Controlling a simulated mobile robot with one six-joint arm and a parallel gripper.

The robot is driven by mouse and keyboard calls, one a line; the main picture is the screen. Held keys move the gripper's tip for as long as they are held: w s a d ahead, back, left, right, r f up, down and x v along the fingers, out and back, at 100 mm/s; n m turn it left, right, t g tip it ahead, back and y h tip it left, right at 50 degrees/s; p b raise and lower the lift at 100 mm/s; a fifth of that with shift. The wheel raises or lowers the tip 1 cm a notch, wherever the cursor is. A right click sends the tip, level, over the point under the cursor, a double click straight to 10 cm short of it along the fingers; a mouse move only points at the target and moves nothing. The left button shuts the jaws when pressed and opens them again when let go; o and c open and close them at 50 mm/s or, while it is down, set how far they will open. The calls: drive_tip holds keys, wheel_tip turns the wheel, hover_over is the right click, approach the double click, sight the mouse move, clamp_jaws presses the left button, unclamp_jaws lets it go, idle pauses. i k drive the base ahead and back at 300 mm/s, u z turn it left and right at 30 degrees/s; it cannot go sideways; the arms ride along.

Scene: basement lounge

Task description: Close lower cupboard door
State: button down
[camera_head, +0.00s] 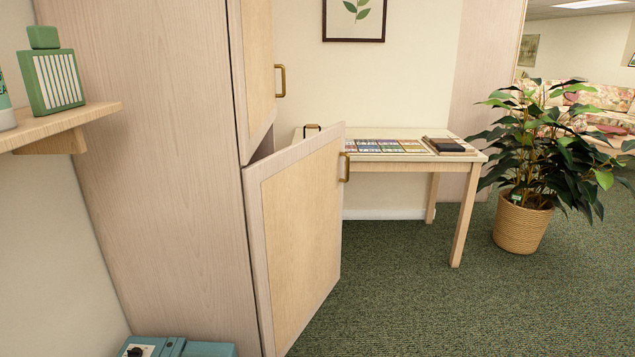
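The lower cupboard door (302,235) stands ajar, swung out from the tall pale wood cupboard (165,150). Its hinge side is at the left, along the cabinet's front edge, and its free edge points to the right. A brass handle (347,167) sits near the top of the free edge. A dark gap shows above the door's top edge. The upper cupboard door (256,75), with its own brass handle (280,81), is above it and looks shut or nearly so. My gripper is not in view.
A small table (473,158) with cards and a dark book stands behind the door. A potted plant (523,222) is at the right. A teal case (178,347) lies at the bottom left, below a wall shelf (75,127). Green carpet (430,310) is clear in front.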

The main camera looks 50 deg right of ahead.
sight(294, 196)
drive_tip(key=u, duration=0.6)
drive_tip(key=k, duration=1.7)
drive_tip(key=z, duration=1)
drive_tip(key=i, duration=1)
drive_tip(key=u, duration=0.15)
